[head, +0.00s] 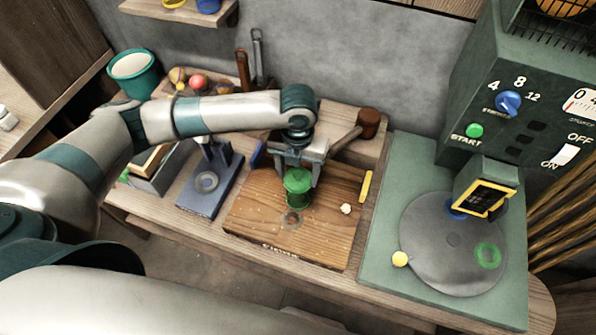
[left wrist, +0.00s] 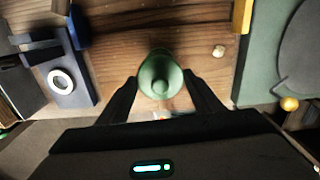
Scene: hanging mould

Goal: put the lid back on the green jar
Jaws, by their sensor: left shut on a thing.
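A green jar (head: 297,200) stands upright on the brown wooden board. The round green lid (head: 297,176) is right over its top, between the fingers of my left gripper (head: 297,182). In the left wrist view the lid (left wrist: 160,70) shows as a green round with a knob-like middle, and the fingers of my left gripper (left wrist: 162,82) are closed against its sides. The lid hides most of the jar there. I cannot tell whether lid and jar touch or a small gap remains. My right gripper is out of view.
The wooden board (head: 250,215) carries a small white piece (head: 346,209) and a faint ring mark. A yellow bar (head: 365,187) lies at its right edge. A blue-grey stand (head: 207,190) is to the left. A green machine with a grey disc (head: 425,225) fills the right. A mallet (head: 368,122) lies behind.

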